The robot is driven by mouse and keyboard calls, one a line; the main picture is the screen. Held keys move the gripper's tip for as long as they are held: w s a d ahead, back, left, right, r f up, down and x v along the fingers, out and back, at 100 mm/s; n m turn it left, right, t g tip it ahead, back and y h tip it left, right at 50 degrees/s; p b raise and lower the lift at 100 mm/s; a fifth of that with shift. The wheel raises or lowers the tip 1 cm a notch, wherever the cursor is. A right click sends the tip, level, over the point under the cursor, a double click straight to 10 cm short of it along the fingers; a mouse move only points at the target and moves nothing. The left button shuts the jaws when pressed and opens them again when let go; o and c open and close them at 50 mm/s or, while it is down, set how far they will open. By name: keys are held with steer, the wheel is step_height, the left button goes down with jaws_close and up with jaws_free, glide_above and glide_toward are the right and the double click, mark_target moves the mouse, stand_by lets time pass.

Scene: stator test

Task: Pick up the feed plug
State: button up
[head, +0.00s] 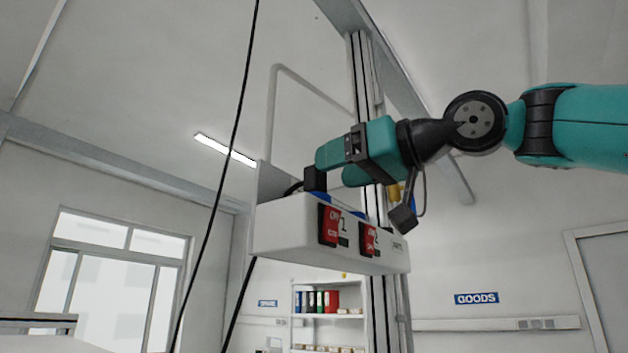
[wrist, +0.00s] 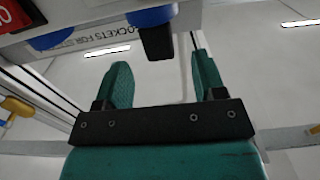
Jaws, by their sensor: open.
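The feed plug appears to be the black block (head: 316,180) at the left end of the white socket box (head: 290,230). In the wrist view the black plug (wrist: 157,42) stands at a blue socket (wrist: 150,16), seemingly seated in it. My teal gripper (head: 336,166) is open beside the plug, above the box in the head view. In the wrist view my open fingers (wrist: 163,72) point toward the plug, which lies between their lines, just beyond the tips. I see no clear contact. The plug's far side is hidden.
The box carries two red switches (head: 329,226) and a second blue socket (wrist: 55,39). It is mounted by a tall metal column (head: 362,80). A black cable (head: 238,110) hangs at the left. Shelves with binders (head: 318,301) stand behind. The space left of the box looks mostly free.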

mark_target(315, 178)
steer(key=p+x, duration=0.3)
steer(key=x, duration=0.1)
steer(key=shift+w+a, duration=0.2)
steer(key=shift+a, duration=0.05)
steer(key=shift+w+a+f, duration=0.2)
steer(key=shift+w, duration=0.05)
steer(key=shift+c, duration=0.5)
steer(key=c, duration=0.9)
